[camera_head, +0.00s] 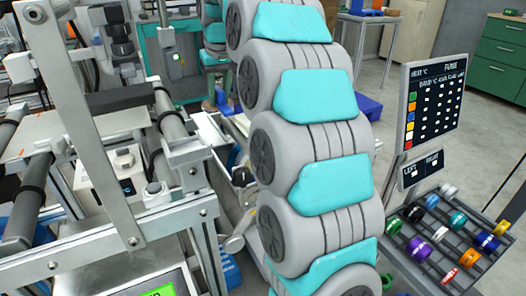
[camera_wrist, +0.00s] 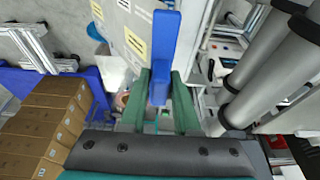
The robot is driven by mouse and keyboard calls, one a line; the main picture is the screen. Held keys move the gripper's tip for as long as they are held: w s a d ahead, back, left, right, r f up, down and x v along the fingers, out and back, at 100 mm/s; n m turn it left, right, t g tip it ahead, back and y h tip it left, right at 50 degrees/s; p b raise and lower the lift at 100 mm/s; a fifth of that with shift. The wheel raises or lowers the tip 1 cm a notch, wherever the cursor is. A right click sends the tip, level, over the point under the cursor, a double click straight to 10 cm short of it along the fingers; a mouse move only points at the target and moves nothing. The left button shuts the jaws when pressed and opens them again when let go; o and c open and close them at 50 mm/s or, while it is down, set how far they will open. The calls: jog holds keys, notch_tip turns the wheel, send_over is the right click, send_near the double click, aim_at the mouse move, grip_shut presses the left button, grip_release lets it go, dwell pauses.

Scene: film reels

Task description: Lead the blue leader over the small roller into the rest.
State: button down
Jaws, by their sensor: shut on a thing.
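My gripper (camera_wrist: 160,78) shows in the wrist view with its two green fingers on either side of a blue strip (camera_wrist: 165,40). It is shut on this strip, which looks like the blue leader and stands out beyond the fingertips. Large grey rollers (camera_wrist: 268,62) lie to the right of the gripper, apart from it. In the head view, grey rollers with dark bands (camera_head: 168,115) sit on the metal frame at left. My gripper and the blue strip are not visible there. I cannot make out which part is the small roller or the rest.
My arm fills the middle of the head view. A rack of coloured spools (camera_head: 452,232) and a dark sign board (camera_head: 434,103) stand at right. A metal upright (camera_head: 80,110) rises at left. Cardboard boxes (camera_wrist: 45,125) are at left in the wrist view.

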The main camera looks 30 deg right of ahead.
jog(key=shift+a+r, duration=1.8)
dwell(1.0)
jog(key=shift+f+b, duration=0.3)
jog(key=shift+f, duration=1.2)
jog(key=b, duration=0.3)
send_over(208, 129)
jog(key=shift+s+f, duration=0.2)
jog(key=shift+f, duration=0.85)
jog(key=shift+s+f, duration=0.15)
jog(key=shift+f, duration=0.9)
jog(key=shift+s+f+b, duration=0.1)
jog(key=shift+f+b, duration=0.3)
jog(key=shift+f, duration=0.9)
